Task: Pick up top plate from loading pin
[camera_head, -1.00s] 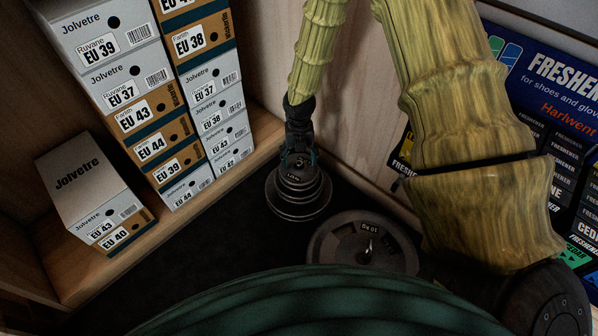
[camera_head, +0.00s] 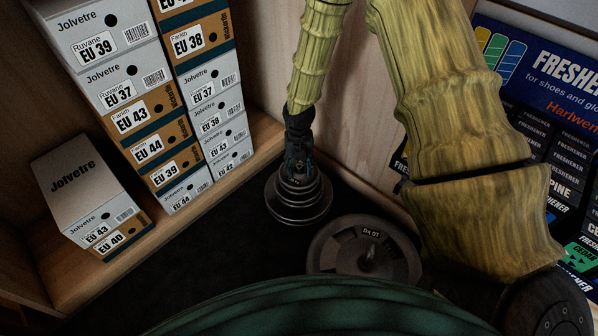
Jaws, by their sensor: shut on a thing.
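My gripper (camera_head: 298,172) is small and dark in the view, pointing down at the end of my yellowish arm. It is shut on the small top plate (camera_head: 299,182) of a dark stepped stack of round plates (camera_head: 299,212), wider toward the bottom. The fingers and the wrist hide much of the top plate. I cannot tell whether it is lifted off the plates below. The loading pin under the plates is hidden from this view.
A wide dark disc (camera_head: 335,254) with a short upright peg stands right and nearer. Shoe boxes (camera_head: 130,110) are stacked at left on a wooden ledge (camera_head: 150,243). A freshener display (camera_head: 555,140) stands at right. Dark floor (camera_head: 215,240) is clear left of the stack.

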